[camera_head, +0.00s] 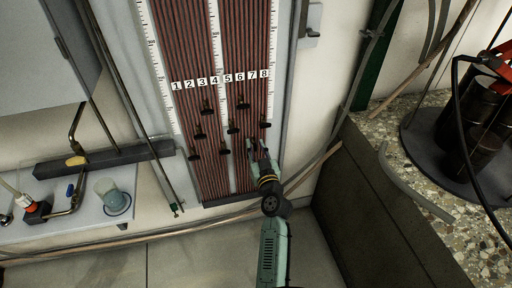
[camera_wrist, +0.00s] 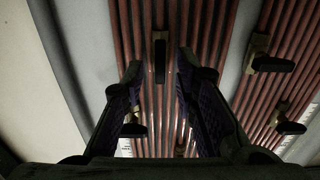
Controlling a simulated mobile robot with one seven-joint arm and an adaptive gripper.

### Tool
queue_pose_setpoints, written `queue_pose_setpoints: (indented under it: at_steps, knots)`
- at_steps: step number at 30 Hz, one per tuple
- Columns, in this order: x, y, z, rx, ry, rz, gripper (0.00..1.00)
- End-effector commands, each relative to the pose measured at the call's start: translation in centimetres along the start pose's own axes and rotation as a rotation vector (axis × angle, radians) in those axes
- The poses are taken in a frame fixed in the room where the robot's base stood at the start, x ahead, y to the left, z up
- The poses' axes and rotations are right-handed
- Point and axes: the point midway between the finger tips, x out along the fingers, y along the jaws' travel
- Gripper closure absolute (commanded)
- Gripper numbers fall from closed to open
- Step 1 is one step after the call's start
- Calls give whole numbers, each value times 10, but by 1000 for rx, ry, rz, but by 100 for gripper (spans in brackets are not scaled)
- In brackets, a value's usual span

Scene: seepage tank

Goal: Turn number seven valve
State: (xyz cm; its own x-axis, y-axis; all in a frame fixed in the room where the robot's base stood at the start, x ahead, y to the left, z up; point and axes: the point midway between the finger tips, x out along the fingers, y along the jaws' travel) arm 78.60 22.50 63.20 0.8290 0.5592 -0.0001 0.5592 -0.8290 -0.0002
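My gripper (camera_head: 256,145) is at the lower right of the tube board, below the printed numbers 7 and 8. The wrist view shows my gripper (camera_wrist: 158,72) open, its two fingers apart. A small valve with a black handle (camera_wrist: 160,57) shows between the fingertips. It sits in line with the number seven column, and its handle lies along the tubes. I cannot tell whether the fingers touch it. In the head view this valve is mostly hidden by the fingers. The number eight valve (camera_head: 265,124) is just above and right of my gripper.
Other black-handled valves include one below number six (camera_head: 243,105) and one on the left tube panel (camera_head: 199,132). A stone-topped counter (camera_head: 420,140) with dark cylinders stands at right. A shelf (camera_head: 90,210) with a flask is at left. Floor shows below the board.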

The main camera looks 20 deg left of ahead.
Motion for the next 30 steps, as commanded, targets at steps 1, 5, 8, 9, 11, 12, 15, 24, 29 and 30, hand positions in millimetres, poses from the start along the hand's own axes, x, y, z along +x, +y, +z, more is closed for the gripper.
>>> queue_pose_setpoints:
  at_steps: [1,5,8,9,11,12,15,24,29,30]
  knots:
    - [0,0,0,0,0,0,78]
    - [0,0,0,0,0,0,86]
    - [0,0,0,0,0,0,93]
    - [0,0,0,0,0,0,96]
    - [0,0,0,0,0,0,100]
    - [0,0,0,0,0,0,100]
    - [0,0,0,0,0,0,100]
    - [0,0,0,4,0,0,100]
    - [0,1,0,35,0,0,100]
    - [0,1,0,49,0,0,100]
